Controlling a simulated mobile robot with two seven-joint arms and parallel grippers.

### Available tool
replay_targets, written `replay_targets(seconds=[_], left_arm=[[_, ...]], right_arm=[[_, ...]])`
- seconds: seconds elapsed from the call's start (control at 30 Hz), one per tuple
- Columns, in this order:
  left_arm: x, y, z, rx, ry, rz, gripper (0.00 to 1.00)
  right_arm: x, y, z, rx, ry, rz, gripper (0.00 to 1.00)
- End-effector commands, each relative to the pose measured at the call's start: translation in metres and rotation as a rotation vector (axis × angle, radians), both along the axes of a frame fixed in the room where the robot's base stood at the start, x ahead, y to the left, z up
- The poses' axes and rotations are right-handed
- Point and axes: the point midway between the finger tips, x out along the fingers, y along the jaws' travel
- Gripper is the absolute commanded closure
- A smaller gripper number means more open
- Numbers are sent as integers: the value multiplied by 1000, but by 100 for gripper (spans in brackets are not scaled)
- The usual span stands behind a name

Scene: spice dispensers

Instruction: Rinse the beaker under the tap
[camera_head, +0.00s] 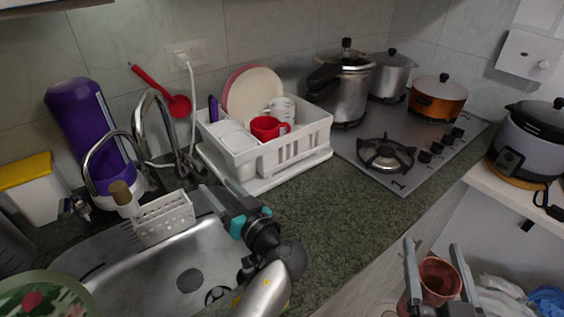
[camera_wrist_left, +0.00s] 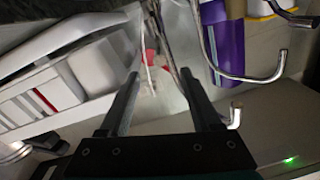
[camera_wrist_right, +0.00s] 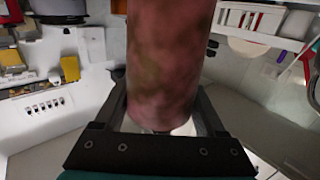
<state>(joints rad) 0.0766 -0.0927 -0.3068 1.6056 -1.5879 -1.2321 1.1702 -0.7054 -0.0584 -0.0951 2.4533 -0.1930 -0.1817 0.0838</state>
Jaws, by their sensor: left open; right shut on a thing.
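A reddish-brown cylindrical beaker (camera_head: 440,277) is between the fingers of my right gripper (camera_head: 433,250), at the lower right of the head view, out past the counter's front edge. The beaker (camera_wrist_right: 165,60) fills the middle of the right wrist view, and the gripper is shut on it. My left gripper (camera_head: 222,204) is open and empty over the counter at the sink's right rim. The curved chrome tap (camera_head: 92,152) stands behind the sink (camera_head: 150,280), left of my left gripper. Chrome spouts (camera_wrist_left: 250,77) also show in the left wrist view, beyond the open fingers.
A white dish rack (camera_head: 290,150) with plates and a red mug (camera_head: 268,128) stands behind my left gripper. A sponge caddy (camera_head: 163,220) sits at the sink's back edge. A purple bottle (camera_head: 88,135) stands behind the tap. The stove (camera_head: 415,150) with pots is at the right.

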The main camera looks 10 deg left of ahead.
Motion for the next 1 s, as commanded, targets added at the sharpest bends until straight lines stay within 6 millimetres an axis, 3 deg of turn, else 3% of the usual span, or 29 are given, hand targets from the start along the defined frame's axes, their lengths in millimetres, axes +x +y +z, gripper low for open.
replay_targets(seconds=[0.23, 0.7, 1.0], left_arm=[[10, 14, 0, 3, -1, 1, 36], [63, 83, -1, 2, 0, 2, 36], [72, 97, -2, 0, 0, 1, 36]], right_arm=[[0, 0, 1, 0, -1, 0, 100], [0, 0, 8, 0, -1, 0, 100], [0, 0, 9, 0, -1, 0, 100]])
